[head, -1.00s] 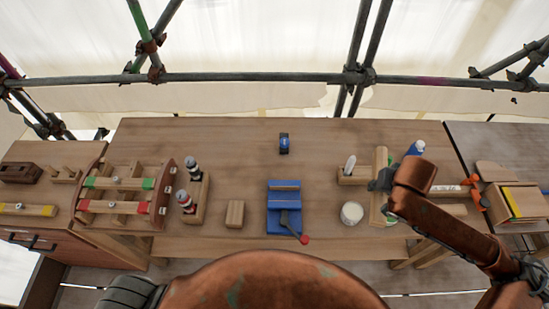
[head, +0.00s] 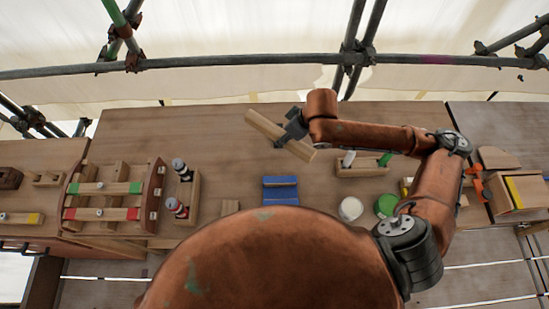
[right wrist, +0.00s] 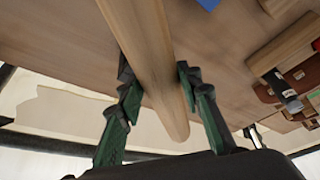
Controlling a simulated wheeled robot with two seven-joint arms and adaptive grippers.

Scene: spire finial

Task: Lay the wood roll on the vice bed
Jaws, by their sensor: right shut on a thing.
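The wood roll (head: 264,124), a long pale round bar, is held above the bench and slants down to the right. My right gripper (head: 291,131) is shut around it near its middle. In the right wrist view the roll (right wrist: 146,50) runs between the two dark green fingers (right wrist: 160,105). The blue vice (head: 281,188) stands on the bench, nearer to me than the roll. Its front is hidden by my own copper body. The roll is apart from the vice and beyond it. My left gripper is not in view.
A wooden block with upright items (head: 362,166), a white pot (head: 350,209) and a green pot (head: 386,205) stand right of the vice. A wooden rack (head: 115,196) and a bottle holder (head: 181,195) stand left.

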